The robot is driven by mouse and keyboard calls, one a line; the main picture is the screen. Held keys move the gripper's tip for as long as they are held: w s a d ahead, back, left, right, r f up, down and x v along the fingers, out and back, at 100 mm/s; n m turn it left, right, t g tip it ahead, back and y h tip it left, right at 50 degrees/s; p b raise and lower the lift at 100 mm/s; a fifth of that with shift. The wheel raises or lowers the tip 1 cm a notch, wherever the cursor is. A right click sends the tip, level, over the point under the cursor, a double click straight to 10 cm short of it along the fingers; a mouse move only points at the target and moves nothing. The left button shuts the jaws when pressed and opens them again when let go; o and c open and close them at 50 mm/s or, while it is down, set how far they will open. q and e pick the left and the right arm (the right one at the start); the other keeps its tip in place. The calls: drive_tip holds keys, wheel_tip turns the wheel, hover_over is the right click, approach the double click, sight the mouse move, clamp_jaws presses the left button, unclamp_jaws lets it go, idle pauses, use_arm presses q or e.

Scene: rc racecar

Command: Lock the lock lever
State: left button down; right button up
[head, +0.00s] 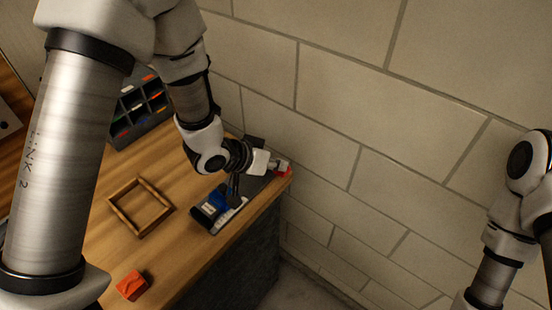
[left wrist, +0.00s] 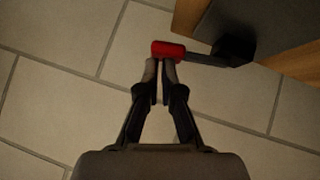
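The lock lever (left wrist: 200,55) shows in the left wrist view as a dark bar with a red end, running left from a black block beside the wooden table edge. In the head view only its red part (head: 285,172) shows, at the table's far right corner. My left gripper (head: 279,164) is at that corner. In the left wrist view its two fingertips (left wrist: 160,70) are drawn together with a narrow gap, right at the red end's lower edge. They do not visibly enclose it; I cannot tell whether they touch. My right gripper is out of view; only my right arm shows.
A blue and black object (head: 210,207) lies near the table's right edge. A wooden square frame (head: 118,212), an orange-red block (head: 132,287) and a compartment organizer (head: 124,138) are on the table (head: 188,255). A block wall (head: 335,125) stands close behind the gripper.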

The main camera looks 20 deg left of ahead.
sight(276, 172)
use_arm(q)
drive_tip(key=shift+d+r, duration=0.1)
drive_tip(key=shift+r, duration=0.15)
drive_tip(key=r+p, duration=0.2)
drive_tip(key=p, duration=0.1)
drive_tip(key=r+p, duration=0.2)
drive_tip(key=shift+a+r, duration=0.1)
drive_tip(key=shift+a, duration=0.2)
drive_tip(key=b+v, duration=0.2)
drive_tip(key=v, duration=0.7)
drive_tip(key=shift+s, duration=0.45)
drive_tip(key=shift+d, duration=0.1)
